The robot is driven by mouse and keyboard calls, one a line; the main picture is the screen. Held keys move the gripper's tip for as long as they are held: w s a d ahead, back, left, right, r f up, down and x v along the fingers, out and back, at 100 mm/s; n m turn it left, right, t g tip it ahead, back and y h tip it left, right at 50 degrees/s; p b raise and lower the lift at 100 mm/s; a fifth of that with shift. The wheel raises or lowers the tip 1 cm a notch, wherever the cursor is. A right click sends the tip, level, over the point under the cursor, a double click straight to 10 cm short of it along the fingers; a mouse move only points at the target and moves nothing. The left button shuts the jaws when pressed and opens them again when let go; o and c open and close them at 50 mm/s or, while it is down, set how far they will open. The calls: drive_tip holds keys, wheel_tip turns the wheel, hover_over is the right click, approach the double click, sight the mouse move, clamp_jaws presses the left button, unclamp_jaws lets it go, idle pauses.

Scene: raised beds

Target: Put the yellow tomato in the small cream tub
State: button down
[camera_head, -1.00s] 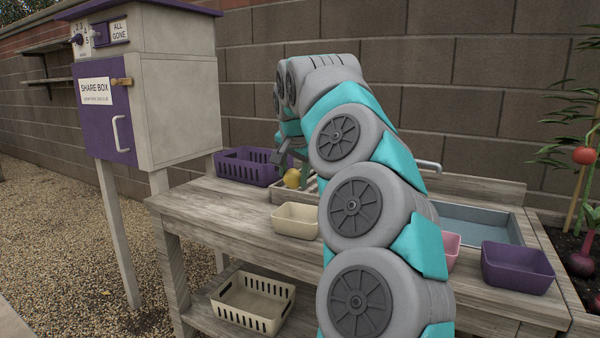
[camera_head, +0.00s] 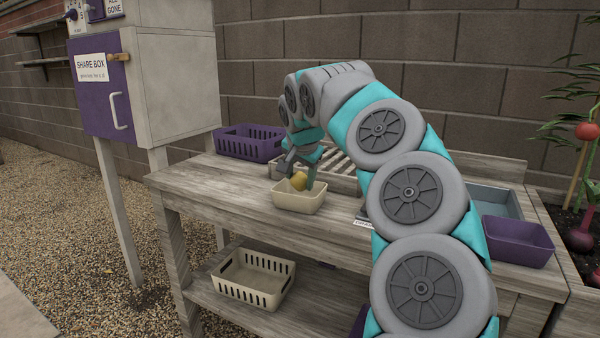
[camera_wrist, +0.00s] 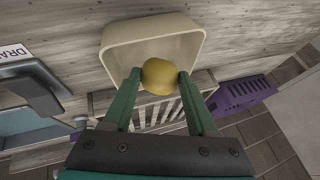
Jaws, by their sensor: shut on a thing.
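The yellow tomato (camera_head: 299,181) is held between the fingers of my gripper (camera_head: 301,178). In the wrist view the tomato (camera_wrist: 159,76) sits between the two green fingertips (camera_wrist: 158,78), with the cream tub behind it. The small cream tub (camera_head: 298,201) stands on the wooden bench near its front edge. In the head view the tomato is over the tub's opening, at about rim height. I cannot tell whether it touches the tub. In the wrist view the tub (camera_wrist: 108,62) shows its open inside, which looks empty.
A purple crate (camera_head: 249,143) stands at the bench's back left, and a slatted wooden rack (camera_head: 337,178) lies behind the tub. A purple tub (camera_head: 518,241) and a grey sink (camera_head: 485,199) are at the right. A cream crate (camera_head: 254,278) is on the lower shelf.

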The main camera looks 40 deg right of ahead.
drive_tip(key=shift+c, duration=0.6)
unclamp_jaws()
drive_tip(key=shift+r+p, duration=0.6)
drive_tip(key=shift+r, duration=4.2)
